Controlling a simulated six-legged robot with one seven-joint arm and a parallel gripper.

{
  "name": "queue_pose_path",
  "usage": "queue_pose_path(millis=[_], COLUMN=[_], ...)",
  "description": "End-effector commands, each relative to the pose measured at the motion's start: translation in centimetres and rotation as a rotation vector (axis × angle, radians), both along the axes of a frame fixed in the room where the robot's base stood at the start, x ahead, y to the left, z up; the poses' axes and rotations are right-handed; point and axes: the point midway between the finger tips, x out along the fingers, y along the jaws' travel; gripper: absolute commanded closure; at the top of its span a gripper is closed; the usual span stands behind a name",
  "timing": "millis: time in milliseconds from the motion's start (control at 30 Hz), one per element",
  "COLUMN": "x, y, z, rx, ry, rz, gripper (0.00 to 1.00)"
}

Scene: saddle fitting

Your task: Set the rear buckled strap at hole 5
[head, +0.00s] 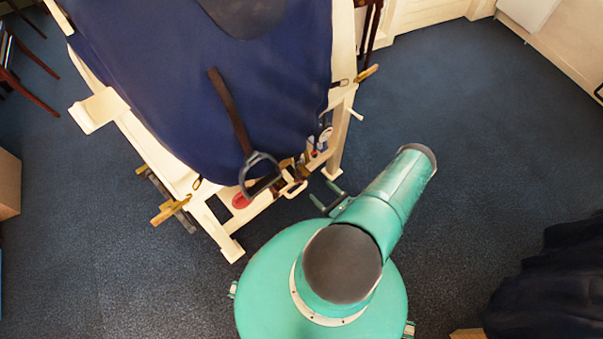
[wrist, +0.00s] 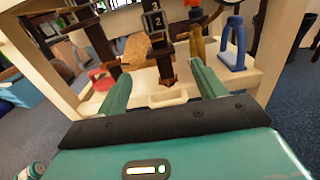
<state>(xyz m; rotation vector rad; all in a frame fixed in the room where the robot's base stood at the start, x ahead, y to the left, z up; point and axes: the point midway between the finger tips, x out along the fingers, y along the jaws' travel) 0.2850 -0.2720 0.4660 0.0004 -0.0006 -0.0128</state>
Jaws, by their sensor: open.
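Two dark straps hang side by side under the cream stand in the wrist view. The right strap (wrist: 165,62) carries a metal buckle (wrist: 152,22) and the numbers 3 and 2; its pointed end hangs between my fingers in the picture. The left strap (wrist: 102,42) hangs beyond my left finger. I cannot tell which is the rear one, and no hole 5 is readable. My gripper (wrist: 158,72) is open, with its teal fingers wide apart and nothing seen held.
A cream shelf (wrist: 240,80) spans low behind my fingers, with a red item (wrist: 101,80) and a blue stirrup-shaped object (wrist: 233,47). A metal stirrup (head: 259,176) hangs near my arm. Stand legs and brass-coloured handles (head: 170,211) stick out. Carpet right of the stand is clear.

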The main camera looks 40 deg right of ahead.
Motion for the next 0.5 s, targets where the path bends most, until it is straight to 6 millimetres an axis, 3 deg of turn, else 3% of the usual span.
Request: queue_pose_path(millis=[300,500], x=[6.7,10.1], y=[0.1,0.2], z=[0.1,0.1], rx=[-0.002,-0.001], ry=[-0.002,-0.001], rz=[0.006,0.007], gripper=[0.31,0.31])
